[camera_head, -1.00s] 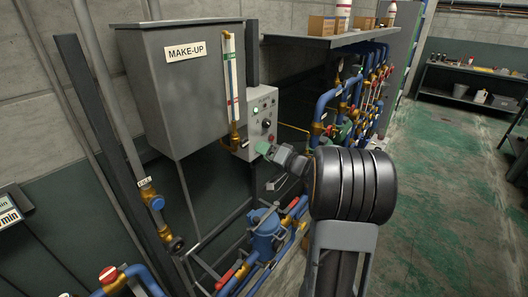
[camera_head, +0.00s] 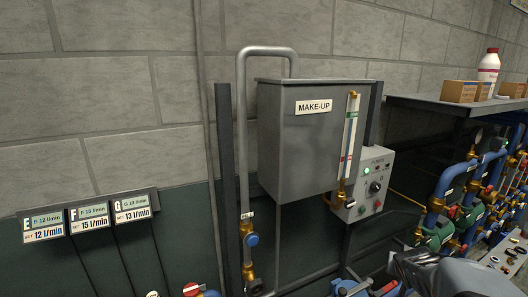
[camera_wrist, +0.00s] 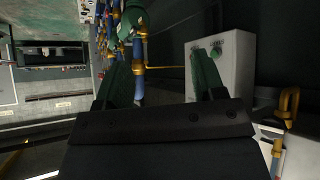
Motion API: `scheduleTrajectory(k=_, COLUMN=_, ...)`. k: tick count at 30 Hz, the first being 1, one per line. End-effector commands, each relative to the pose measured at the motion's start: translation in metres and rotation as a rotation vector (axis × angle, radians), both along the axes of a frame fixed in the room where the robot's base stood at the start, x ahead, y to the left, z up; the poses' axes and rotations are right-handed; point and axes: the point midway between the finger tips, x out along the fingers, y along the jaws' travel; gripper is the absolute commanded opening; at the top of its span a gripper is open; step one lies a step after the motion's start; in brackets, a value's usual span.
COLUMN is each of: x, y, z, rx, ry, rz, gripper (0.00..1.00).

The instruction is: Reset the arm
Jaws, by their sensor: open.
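My gripper (camera_wrist: 163,72) shows in the wrist view with its two green fingers spread apart and nothing between them. In that view, the grey control box (camera_wrist: 222,66) lies behind the right finger, and blue pipes with brass fittings (camera_wrist: 139,50) lie behind the gap and the left finger. I cannot tell the distance to them. In the head view, only a grey part of my arm (camera_head: 440,272) shows at the bottom right; the fingers cannot be made out there.
A grey MAKE-UP tank (camera_head: 308,145) hangs at the wall, with a control box (camera_head: 366,183) beside it. Blue pipework (camera_head: 437,190) stands at right under a shelf (camera_head: 430,103) holding boxes and a white bottle (camera_head: 489,68). Three flow displays (camera_head: 88,217) are at left.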

Motion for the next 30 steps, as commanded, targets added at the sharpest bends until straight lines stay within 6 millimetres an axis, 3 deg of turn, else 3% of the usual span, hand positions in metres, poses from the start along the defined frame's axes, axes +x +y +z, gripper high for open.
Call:
scheduleTrajectory(k=6, x=-0.091, y=0.11, z=-0.01, rx=0.113, ry=0.389, rz=0.166, gripper=0.63)
scheduleTrajectory(k=9, x=-0.123, y=0.157, z=-0.008, rx=0.185, ry=0.453, rz=0.276, gripper=0.63)
scheduleTrajectory(k=12, x=-0.139, y=0.188, z=-0.002, rx=0.223, ry=0.43, rz=0.345, gripper=0.63)
scheduleTrajectory(k=19, x=-0.145, y=0.216, z=0.016, rx=0.187, ry=0.333, rz=0.455, gripper=0.63)
scheduleTrajectory(k=30, x=-0.145, y=0.216, z=0.016, rx=0.186, ry=0.332, rz=0.458, gripper=0.63)
